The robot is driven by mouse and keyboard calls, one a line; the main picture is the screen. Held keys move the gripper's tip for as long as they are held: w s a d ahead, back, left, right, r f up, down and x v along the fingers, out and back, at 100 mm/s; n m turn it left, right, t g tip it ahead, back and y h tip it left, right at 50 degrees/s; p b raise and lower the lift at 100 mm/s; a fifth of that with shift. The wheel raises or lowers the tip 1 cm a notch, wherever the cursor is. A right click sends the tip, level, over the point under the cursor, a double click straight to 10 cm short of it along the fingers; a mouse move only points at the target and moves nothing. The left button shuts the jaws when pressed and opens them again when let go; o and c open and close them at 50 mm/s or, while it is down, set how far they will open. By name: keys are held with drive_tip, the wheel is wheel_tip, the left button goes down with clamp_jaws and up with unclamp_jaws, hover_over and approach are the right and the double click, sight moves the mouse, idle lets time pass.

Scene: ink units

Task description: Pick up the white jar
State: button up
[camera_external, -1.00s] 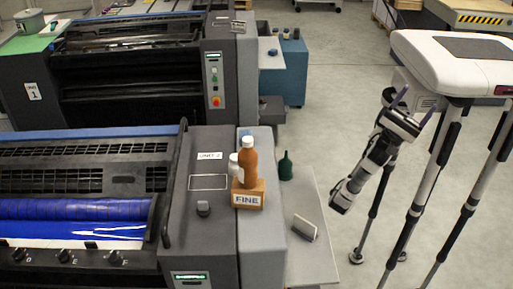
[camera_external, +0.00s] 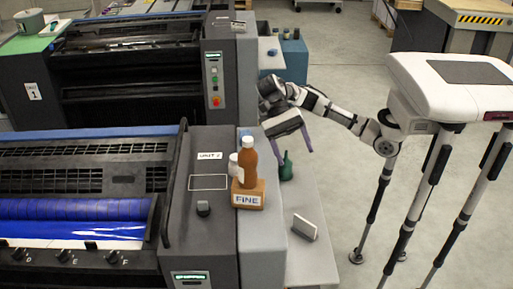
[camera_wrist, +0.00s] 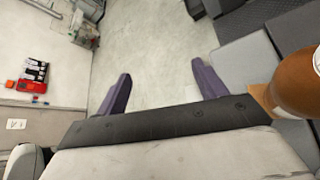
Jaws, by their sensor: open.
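The white jar (camera_external: 233,165) stands on top of the unit 2 press, just left of and partly hidden behind a brown bottle (camera_external: 248,165) with a white cap. The bottle stands by a wooden block marked FINE (camera_external: 248,194). My gripper (camera_external: 288,132) hangs above the side shelf, right of and beyond the jar and bottle, apart from them. Its purple fingers are spread and empty in the wrist view (camera_wrist: 160,72). There the brown bottle (camera_wrist: 298,82) shows at the right edge; I cannot make out the jar.
A dark green bottle (camera_external: 286,167) stands on the grey side shelf (camera_external: 310,260), below my gripper. A small pale upright plate (camera_external: 305,227) stands nearer on that shelf. The unit 1 press (camera_external: 130,75) is behind. Floor is clear between the presses and my legs.

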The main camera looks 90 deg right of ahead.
drive_tip(key=w+d+f+m+t+h+b, duration=0.2)
drive_tip(key=w+d+f+m+t+h, duration=0.15)
drive_tip(key=w+d, duration=0.65)
drive_tip(key=t+h+b, duration=0.1)
drive_tip(key=t+h, duration=0.2)
drive_tip(key=h, duration=0.2)
approach(236, 164)
drive_tip(key=d, duration=0.3)
drive_tip(key=shift+m, duration=0.45)
drive_tip(key=x, duration=0.7)
drive_tip(key=shift+s, duration=0.25)
drive_tip(key=shift+p+x, duration=0.7)
drive_tip(key=shift+x, duration=2.1)
drive_tip(key=shift+a+r, duration=0.1)
drive_tip(key=c, duration=1.1)
drive_tip(key=shift+r, duration=0.1)
